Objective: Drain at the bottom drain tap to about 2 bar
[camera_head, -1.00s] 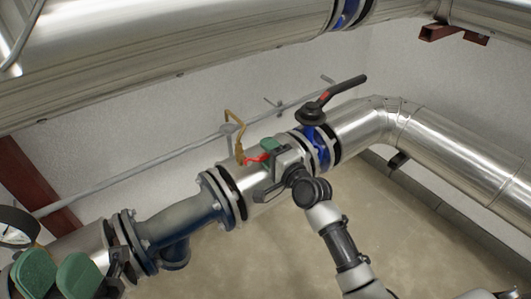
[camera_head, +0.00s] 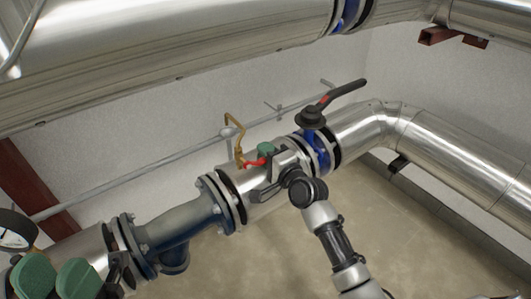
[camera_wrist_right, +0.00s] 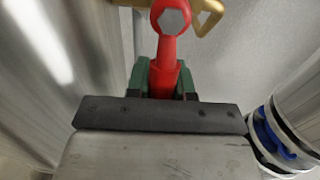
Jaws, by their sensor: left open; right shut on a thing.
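The drain tap has a red lever (camera_head: 255,162) and a bent brass pipe (camera_head: 237,135) on the silver pipe in the head view. My right gripper (camera_head: 265,152) is shut on the red lever. In the right wrist view the lever (camera_wrist_right: 166,75) runs between its two green fingers, with the hex nut at the top and part of the brass body (camera_wrist_right: 208,15) behind. My left gripper (camera_head: 56,277) is open at the lower left, its green pads apart with nothing between them. A round gauge (camera_head: 14,232) is cut by the left edge; its reading is not legible.
A black-handled valve (camera_head: 312,118) with a blue body stands just right of my right gripper. A dark flanged fitting (camera_head: 180,222) lies to the left. A large silver pipe (camera_head: 170,55) crosses above. The floor at lower right is open.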

